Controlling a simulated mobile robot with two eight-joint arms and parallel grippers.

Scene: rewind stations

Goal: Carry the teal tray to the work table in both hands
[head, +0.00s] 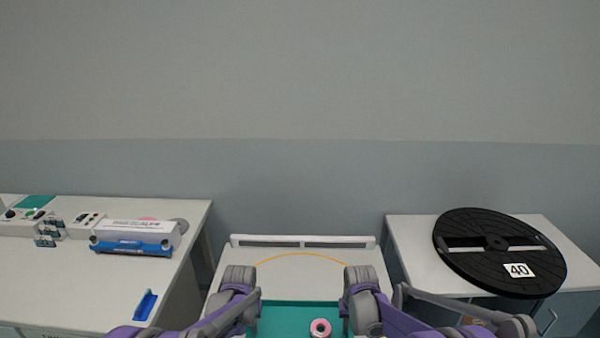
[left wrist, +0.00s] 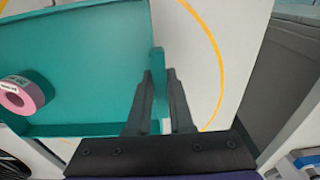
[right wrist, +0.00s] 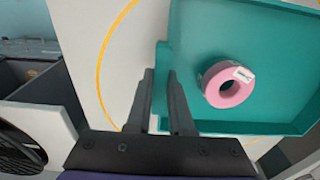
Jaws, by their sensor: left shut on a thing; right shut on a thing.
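The teal tray (head: 285,315) is low in the middle of the head view, over a white top with a yellow ring line. A pink roll (head: 320,328) lies in it; the roll also shows in the left wrist view (left wrist: 22,95) and the right wrist view (right wrist: 228,86). My left gripper (left wrist: 160,82) is shut on the tray's edge at one side. My right gripper (right wrist: 160,80) is shut on the tray's edge at the opposite side. Whether the tray touches the white top is unclear. The head view cuts off the tray's near part.
The white top (head: 300,254) has a raised rail at its back. A white table (head: 90,270) at left holds small devices, a blue-and-white box (head: 135,237) and a blue holder (head: 146,305). A right-hand table (head: 412,240) bears a black disc (head: 500,262) marked 40. Gaps separate them.

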